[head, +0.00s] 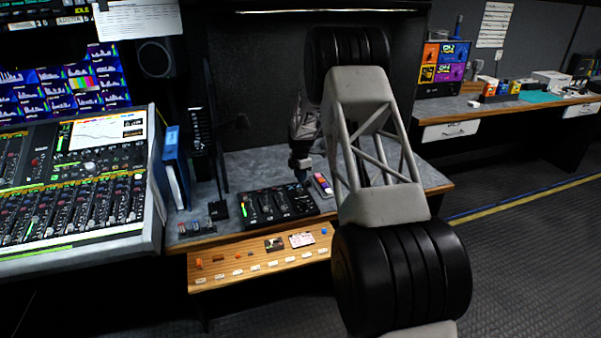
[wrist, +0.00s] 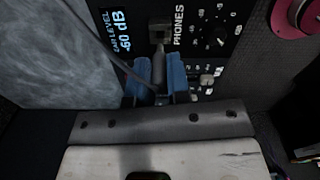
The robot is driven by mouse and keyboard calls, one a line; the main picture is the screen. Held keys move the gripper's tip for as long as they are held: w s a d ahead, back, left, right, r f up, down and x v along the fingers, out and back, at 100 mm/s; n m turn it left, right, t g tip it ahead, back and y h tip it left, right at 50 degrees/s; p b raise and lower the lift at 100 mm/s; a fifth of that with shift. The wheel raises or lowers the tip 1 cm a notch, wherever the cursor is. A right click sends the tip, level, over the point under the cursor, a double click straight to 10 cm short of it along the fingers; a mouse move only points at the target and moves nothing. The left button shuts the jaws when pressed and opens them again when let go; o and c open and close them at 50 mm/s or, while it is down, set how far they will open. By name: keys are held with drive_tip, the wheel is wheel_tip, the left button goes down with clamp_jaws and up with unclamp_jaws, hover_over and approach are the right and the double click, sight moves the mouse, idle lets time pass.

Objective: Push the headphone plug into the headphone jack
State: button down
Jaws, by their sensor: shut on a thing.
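My gripper (wrist: 160,82) shows in the wrist view with its two blue fingers shut on the headphone plug (wrist: 159,66), a dark grey slim body. A dark cable runs from the upper left down to the fingers. The headphone jack (wrist: 160,32) is a dark square block beside the white PHONES lettering. The plug points up the picture at the jack, in line with it, and its front end meets or overlaps the jack's lower edge. I cannot tell how deep it sits. In the head view my gripper (head: 302,178) is small and dark at the desk, and the plug is not discernible.
The panel around the jack has a blue-lit display (wrist: 117,32), a dial and small knobs. A red round thing (wrist: 297,14) is at upper right. In the head view a black control unit (head: 278,206) lies on the grey desk, with a blue binder (head: 176,170) at left.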

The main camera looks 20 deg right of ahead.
drive_tip(key=shift+f, duration=0.45)
drive_tip(key=shift+f, duration=1.7)
idle(2.0)
drive_tip(key=c, duration=1)
unclamp_jaws()
drive_tip(key=shift+r, duration=3.9)
drive_tip(key=shift+r, duration=0.1)
